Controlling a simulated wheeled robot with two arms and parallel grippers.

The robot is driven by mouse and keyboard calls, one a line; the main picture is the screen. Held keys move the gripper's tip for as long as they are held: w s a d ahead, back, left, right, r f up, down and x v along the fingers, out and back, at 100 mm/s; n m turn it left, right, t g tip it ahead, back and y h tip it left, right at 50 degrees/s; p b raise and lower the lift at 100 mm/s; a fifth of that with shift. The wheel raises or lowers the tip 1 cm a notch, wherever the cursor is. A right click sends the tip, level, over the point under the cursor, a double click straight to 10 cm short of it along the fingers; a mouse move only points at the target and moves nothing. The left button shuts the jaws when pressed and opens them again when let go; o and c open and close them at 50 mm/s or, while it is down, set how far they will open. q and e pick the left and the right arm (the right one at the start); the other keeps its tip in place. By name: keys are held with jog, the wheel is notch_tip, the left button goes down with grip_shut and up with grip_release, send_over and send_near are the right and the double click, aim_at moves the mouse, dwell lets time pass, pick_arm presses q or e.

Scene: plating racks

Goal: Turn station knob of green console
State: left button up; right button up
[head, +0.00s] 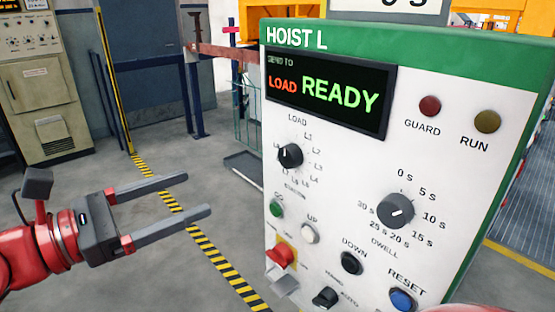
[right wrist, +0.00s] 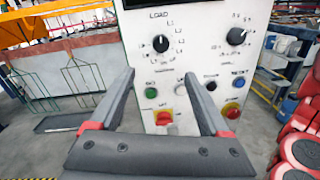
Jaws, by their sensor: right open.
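The console (head: 345,165) is white with a green top band marked HOIST L and a display reading LOAD READY. Its black station knob (head: 290,155) is at the upper left of the panel, with its white mark pointing up towards LOAD. The knob also shows in the right wrist view (right wrist: 161,43), above and beyond my fingers. My right gripper (head: 198,195) comes in from the left side of the head view. It is open and empty, apart from the console and left of it, with its fingers pointing at the panel. My left gripper is not in view.
The panel also has a dwell knob (head: 396,211), a green button (head: 276,208), a red switch (head: 281,256), a black button (head: 351,263) and a blue reset button (head: 402,299). A beige cabinet (head: 45,110) stands at the back left. Striped floor tape crosses the clear floor.

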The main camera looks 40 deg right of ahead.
aim_at(284, 159)
jog(key=d+p, duration=0.3)
jog(key=d, duration=0.2)
jog(key=d+p, duration=0.2)
jog(key=d, duration=0.3)
jog(key=d+p, duration=0.3)
jog(key=d, duration=0.2)
jog(key=shift+d+r+p, duration=0.1)
jog(key=shift+r+p, duration=0.15)
jog(key=shift+p, duration=0.05)
jog(key=shift+d+f, duration=0.15)
jog(key=shift+d, duration=0.5)
